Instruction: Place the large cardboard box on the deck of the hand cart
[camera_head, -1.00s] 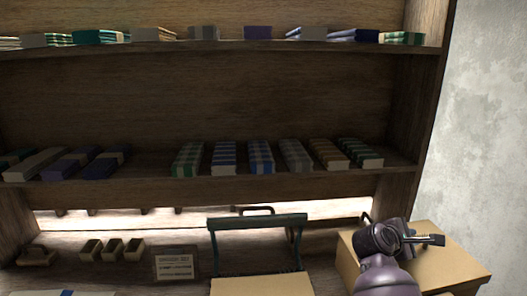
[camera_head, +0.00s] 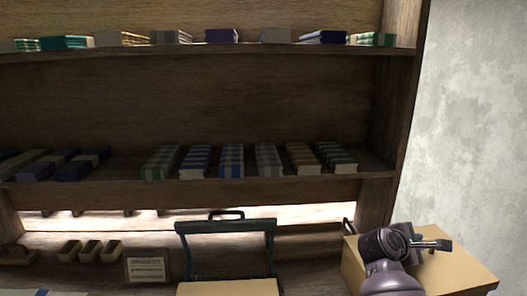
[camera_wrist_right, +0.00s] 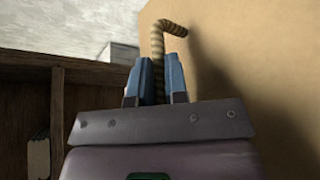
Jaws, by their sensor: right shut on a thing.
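The large cardboard box (camera_head: 462,272) is at the lower right of the head view, behind and beside my right arm. Its tan wall (camera_wrist_right: 270,60) fills the right of the wrist view. My right gripper (camera_head: 440,244) is at the box. In the wrist view its two blue fingers (camera_wrist_right: 158,80) are shut on a striped rope handle (camera_wrist_right: 172,27) beside that wall. The hand cart shows as a dark green handle frame (camera_head: 226,227) at the lower middle. A flat tan surface (camera_head: 228,289) lies in front of it; I cannot tell whether it is the deck. My left gripper is out of view.
A wooden shelf unit (camera_head: 200,105) with folded cloths stands behind. Small open wooden boxes (camera_head: 90,250) and a framed sign (camera_head: 149,268) are at the lower left. A pale wall (camera_head: 475,120) is on the right.

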